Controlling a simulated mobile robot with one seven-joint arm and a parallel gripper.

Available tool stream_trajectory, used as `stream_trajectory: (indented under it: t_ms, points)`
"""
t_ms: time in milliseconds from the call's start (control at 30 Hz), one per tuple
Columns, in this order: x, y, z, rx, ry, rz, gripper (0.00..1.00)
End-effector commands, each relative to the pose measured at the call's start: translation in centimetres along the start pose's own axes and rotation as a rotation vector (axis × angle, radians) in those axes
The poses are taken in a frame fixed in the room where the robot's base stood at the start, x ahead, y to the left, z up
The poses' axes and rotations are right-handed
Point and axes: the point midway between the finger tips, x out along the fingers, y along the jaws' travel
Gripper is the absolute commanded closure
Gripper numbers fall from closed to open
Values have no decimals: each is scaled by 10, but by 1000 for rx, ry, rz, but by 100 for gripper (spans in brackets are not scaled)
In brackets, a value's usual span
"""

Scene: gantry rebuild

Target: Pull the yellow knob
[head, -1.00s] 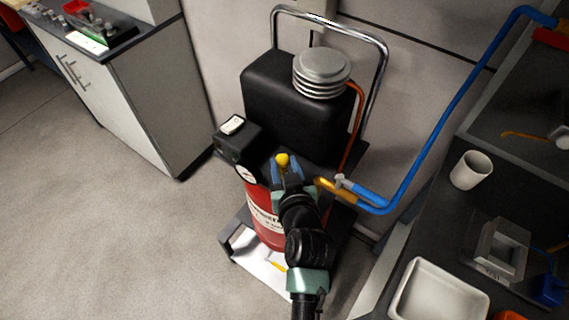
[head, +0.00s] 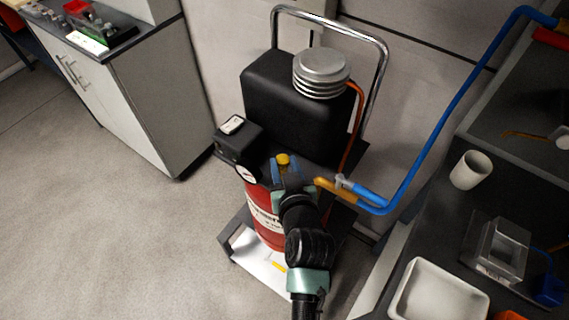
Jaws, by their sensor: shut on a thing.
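The yellow knob (head: 283,159) sits on top of the black head of a red cylinder machine (head: 262,214), near the middle of the head view. My gripper (head: 284,168) reaches up from below, its blue fingertips on either side of the knob. It is shut on the knob. The knob's top shows between the tips; its lower part and stem are hidden by my fingers and wrist. My arm covers part of the red cylinder.
A black tank (head: 295,110) with a ribbed grey cap stands behind, inside a chrome handle (head: 378,52). A blue pipe (head: 432,130) with a yellow end runs close on the right. A workbench with a white tray (head: 438,296) and cup (head: 470,170) stands right. Floor on the left is clear.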

Motion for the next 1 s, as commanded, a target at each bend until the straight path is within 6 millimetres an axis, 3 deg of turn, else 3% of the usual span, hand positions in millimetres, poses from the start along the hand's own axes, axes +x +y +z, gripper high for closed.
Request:
stream_trajectory:
  t_ms: [667,700,833,1000]
  points:
    - [-5,0,-13,1,1,0,100]
    - [-5,0,-13,0,1,0,59]
    - [-5,0,-13,0,1,0,35]
    - [-5,0,-12,0,1,0,33]
